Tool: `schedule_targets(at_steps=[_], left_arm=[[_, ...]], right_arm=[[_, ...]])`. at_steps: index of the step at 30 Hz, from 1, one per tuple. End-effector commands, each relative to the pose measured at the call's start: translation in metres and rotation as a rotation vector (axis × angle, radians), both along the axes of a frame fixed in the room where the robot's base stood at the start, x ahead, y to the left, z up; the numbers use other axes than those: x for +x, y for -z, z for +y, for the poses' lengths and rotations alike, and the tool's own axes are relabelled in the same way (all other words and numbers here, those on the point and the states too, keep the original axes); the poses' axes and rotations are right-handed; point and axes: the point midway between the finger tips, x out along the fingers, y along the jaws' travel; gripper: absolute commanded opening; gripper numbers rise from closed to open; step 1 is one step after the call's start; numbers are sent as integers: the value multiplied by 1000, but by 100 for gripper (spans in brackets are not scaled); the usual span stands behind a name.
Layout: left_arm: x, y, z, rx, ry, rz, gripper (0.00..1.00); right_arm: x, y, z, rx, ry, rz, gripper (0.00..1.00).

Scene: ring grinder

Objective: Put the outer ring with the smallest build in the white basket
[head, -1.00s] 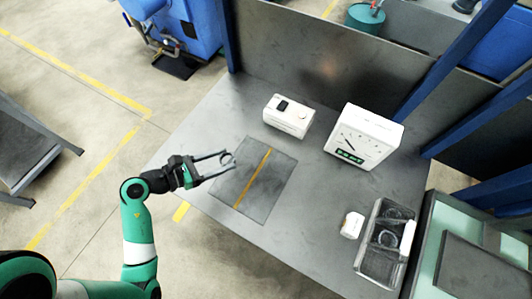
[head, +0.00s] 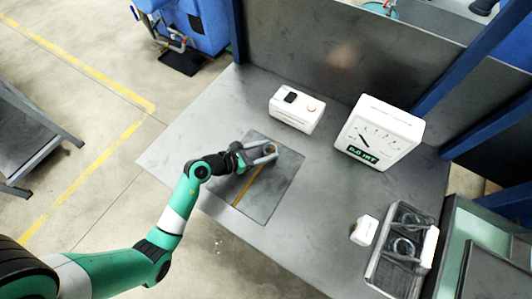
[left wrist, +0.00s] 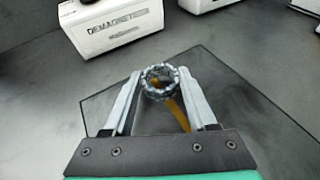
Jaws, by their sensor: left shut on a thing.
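My left gripper (head: 271,153) is over the far part of the dark mat, its fingers closed on a small metal ring (left wrist: 160,80). In the left wrist view the ring sits between the two fingertips (left wrist: 159,84), with its opening facing the camera and a notched edge. I cannot tell whether it touches the mat. A tray (head: 375,279) at the right of the table holds other rings (head: 403,247); their sizes are hard to judge. No clearly white basket can be made out. My right gripper is not in view.
The dark mat (head: 285,189) has a yellow stripe. A white demagnetizer box (head: 296,109) stands behind it, and a white gauge with a dial (head: 378,132) stands to the right. A small white block (head: 364,230) lies beside the tray. The table between mat and tray is clear.

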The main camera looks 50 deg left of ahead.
Motion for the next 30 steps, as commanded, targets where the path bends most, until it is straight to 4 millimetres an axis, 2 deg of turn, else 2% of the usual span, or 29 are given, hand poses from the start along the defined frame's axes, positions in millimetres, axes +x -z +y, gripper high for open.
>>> schedule_targets(at_steps=[1, 11, 12, 16, 17, 27, 30], left_arm=[[0, 9, 0, -1, 0, -1, 0], [0, 9, 0, 0, 0, -1, 0], [0, 9, 0, -1, 1, -1, 61], [0, 9, 0, -1, 1, -1, 84], [0, 9, 0, -1, 1, -1, 87], [0, 3, 0, 0, 0, -2, 87], [-13, -2, 4, -1, -3, 1, 87]], right_arm=[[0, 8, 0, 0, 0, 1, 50], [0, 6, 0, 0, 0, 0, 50], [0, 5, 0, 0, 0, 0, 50], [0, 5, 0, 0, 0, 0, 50], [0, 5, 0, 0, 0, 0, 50], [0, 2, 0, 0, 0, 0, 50], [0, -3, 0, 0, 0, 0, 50]])
